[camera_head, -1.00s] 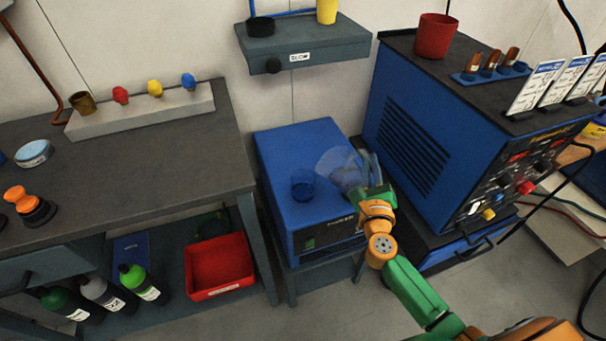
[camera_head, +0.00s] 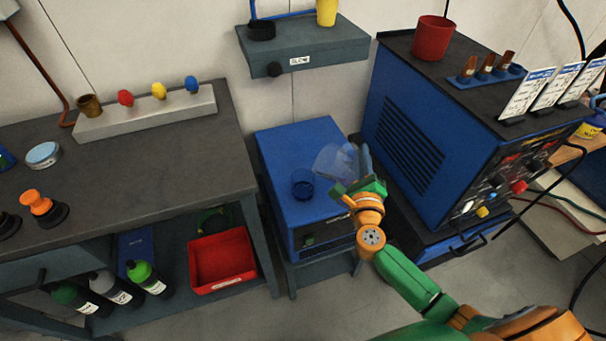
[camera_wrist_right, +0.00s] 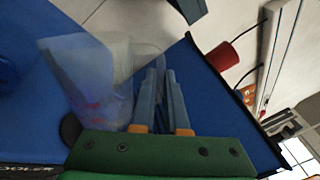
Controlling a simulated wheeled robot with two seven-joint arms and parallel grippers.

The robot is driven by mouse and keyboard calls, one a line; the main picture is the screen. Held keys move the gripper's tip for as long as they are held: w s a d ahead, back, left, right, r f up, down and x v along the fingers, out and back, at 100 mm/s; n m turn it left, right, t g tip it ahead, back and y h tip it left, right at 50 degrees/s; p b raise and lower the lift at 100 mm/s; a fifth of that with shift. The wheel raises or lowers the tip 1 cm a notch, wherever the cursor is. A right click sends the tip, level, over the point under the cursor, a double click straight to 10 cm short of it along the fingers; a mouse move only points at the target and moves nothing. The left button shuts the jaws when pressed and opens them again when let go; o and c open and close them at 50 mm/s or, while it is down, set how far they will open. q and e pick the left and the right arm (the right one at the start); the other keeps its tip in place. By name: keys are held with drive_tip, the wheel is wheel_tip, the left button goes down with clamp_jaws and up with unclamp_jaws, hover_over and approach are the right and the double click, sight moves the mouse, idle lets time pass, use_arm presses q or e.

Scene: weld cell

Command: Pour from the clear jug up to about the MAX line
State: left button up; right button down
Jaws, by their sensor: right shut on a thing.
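My left gripper is not in view.
The blue cooler box (camera_head: 290,145) stands between the grey workbench (camera_head: 150,165) and the large blue welding machine (camera_head: 410,130), which rises close to the right of my gripper. A grey wall shelf (camera_head: 310,48) overhangs behind. A red bin (camera_head: 222,262) sits low at left.

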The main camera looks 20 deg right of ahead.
sight(348, 161)
drive_tip(key=shift+w+a+r+n+p, duration=0.2)
drive_tip(key=shift+a+r+n+p, duration=0.3)
drive_tip(key=shift+r+n+p, duration=0.35)
idle(0.5)
drive_tip(key=shift+w+a, duration=0.15)
drive_tip(key=shift+a, duration=0.15)
idle(0.4)
drive_tip(key=shift+w+a+r+n+p, duration=0.2)
drive_tip(key=shift+a+r+n+p, duration=0.5)
drive_tip(key=shift+n, duration=0.25)
idle(2.6)
drive_tip(key=shift+d, duration=0.1)
drive_tip(key=f+m+b, duration=0.1)
drive_tip(key=d+f+m+b, duration=0.1)
drive_tip(key=f+b, duration=0.1)
drive_tip(key=d+f+m+b, duration=0.1)
drive_tip(key=shift+s+f+b, duration=0.3)
drive_tip(key=shift+s, duration=0.1)
drive_tip(key=shift+s+d+r+m, duration=0.1)
drive_tip(key=shift+d+r+m, duration=0.1)
drive_tip(key=shift+d+m, duration=0.3)
drive_tip(key=shift+s+d+f+m+b, duration=0.1)
drive_tip(key=shift+d+f+m+b, duration=0.15)
drive_tip(key=shift+f+m+b, duration=0.5)
drive_tip(key=shift+d+f+m, duration=0.1)
drive_tip(key=shift+d+m, duration=0.05)
drive_tip(key=shift+m, duration=0.2)
drive_tip(key=shift+s+d, duration=0.1)
